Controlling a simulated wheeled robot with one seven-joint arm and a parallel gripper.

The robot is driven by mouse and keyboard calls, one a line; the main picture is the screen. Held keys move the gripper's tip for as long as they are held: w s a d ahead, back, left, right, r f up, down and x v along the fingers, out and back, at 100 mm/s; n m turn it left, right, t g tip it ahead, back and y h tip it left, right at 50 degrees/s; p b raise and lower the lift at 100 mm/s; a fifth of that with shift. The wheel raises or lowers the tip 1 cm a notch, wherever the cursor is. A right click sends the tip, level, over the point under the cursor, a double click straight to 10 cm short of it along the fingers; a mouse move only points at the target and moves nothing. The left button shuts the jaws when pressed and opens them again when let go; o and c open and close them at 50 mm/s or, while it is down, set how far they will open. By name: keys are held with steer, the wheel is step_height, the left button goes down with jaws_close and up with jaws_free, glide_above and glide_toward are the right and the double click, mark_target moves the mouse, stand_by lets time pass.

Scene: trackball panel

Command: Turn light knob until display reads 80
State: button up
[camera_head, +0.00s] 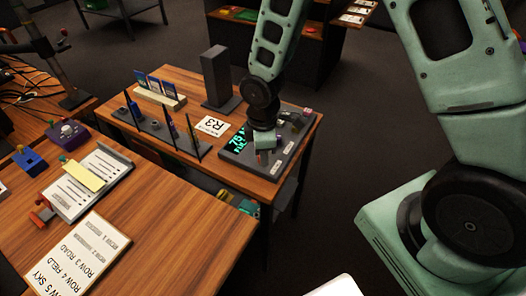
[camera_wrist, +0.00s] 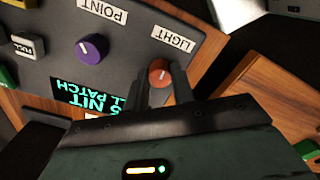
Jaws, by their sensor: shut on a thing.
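The dark control panel (camera_head: 236,155) lies on the small wooden table, and my gripper (camera_head: 264,150) reaches down onto it. In the wrist view an orange-red knob (camera_wrist: 159,70) sits by the LIGHT label (camera_wrist: 174,39). My gripper (camera_wrist: 161,82) is shut on this light knob, with one finger on each side. The display (camera_head: 238,141) shows cyan text that seems to read 75, with a second line below. In the wrist view the display (camera_wrist: 88,95) is upside down and partly hidden by my gripper; "5 NIT" and "L PATCH" show.
A purple knob (camera_wrist: 92,48) by the POINT label (camera_wrist: 102,11) is beside the light knob. A larger wooden table (camera_head: 165,215) is in front.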

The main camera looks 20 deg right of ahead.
steer(key=m, duration=0.4)
steer(key=shift+a, duration=0.1)
stand_by(0.4)
steer(key=o, duration=1)
steer(key=shift+r, duration=0.15)
step_height(320, 180, up, 17)
steer(key=p, duration=0.1)
steer(key=shift+r, duration=0.1)
